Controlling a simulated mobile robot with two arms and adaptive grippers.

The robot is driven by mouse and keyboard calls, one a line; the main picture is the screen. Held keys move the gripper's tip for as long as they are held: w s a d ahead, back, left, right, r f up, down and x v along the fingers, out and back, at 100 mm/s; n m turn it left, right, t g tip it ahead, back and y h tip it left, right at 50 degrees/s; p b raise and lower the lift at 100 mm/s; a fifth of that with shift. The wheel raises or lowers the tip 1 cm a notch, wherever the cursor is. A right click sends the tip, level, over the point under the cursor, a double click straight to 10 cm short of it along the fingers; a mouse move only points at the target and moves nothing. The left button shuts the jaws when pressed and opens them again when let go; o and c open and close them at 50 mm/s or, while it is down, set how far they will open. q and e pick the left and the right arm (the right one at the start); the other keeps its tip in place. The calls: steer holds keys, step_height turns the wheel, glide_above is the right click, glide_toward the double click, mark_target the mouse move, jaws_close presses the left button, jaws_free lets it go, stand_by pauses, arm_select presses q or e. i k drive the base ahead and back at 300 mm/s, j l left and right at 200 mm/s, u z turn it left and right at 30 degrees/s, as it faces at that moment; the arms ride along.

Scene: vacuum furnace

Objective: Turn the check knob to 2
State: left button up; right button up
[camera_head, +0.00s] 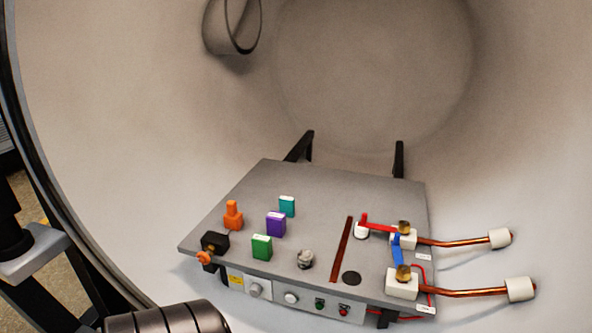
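A grey box-shaped unit (325,195) stands inside the round furnace chamber, with a control strip (273,294) along its front edge. The strip carries a pale round knob (254,289), a second lighter round knob (291,297), a green button (319,303) and a red button (344,309). Which knob is the check knob, and where it points, is too small to read. A metallic round part (305,258) sits on top of the unit near the front.
On the unit's top stand green (262,247), purple (275,224) and teal (286,206) blocks, an orange piece (233,214) and a black block (214,243). Copper rods (465,242) with white ends jut out right.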

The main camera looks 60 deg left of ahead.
mark_target(255, 290)
steer(key=u, duration=2.1)
